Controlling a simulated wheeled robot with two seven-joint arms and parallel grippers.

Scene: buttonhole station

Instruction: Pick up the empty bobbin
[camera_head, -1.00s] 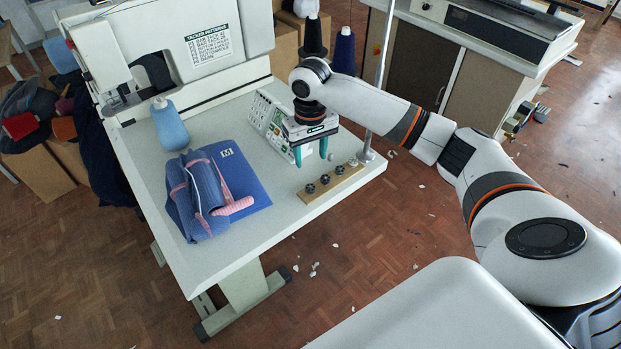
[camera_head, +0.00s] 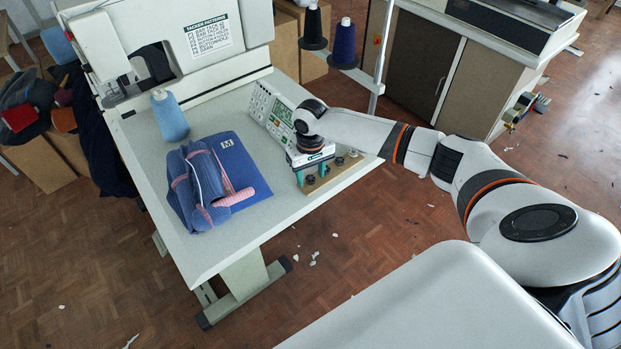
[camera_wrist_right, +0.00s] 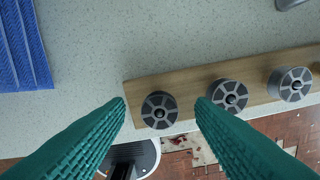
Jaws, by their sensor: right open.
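Several dark metal bobbins stand in a row on a wooden strip (camera_head: 345,174) near the table's front right edge. The strip also shows in the right wrist view (camera_wrist_right: 188,90). My right gripper (camera_head: 312,180) is open and points down over the strip's left end. In the right wrist view its teal fingers (camera_wrist_right: 160,103) have the end bobbin (camera_wrist_right: 159,110) in the gap between their tips, with nothing gripped. A second bobbin (camera_wrist_right: 229,95) sits just right of the right fingertip, and a third (camera_wrist_right: 290,84) is farther right. I cannot tell which bobbin is empty. My left gripper is out of view.
A control panel (camera_head: 268,113) stands behind my gripper.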

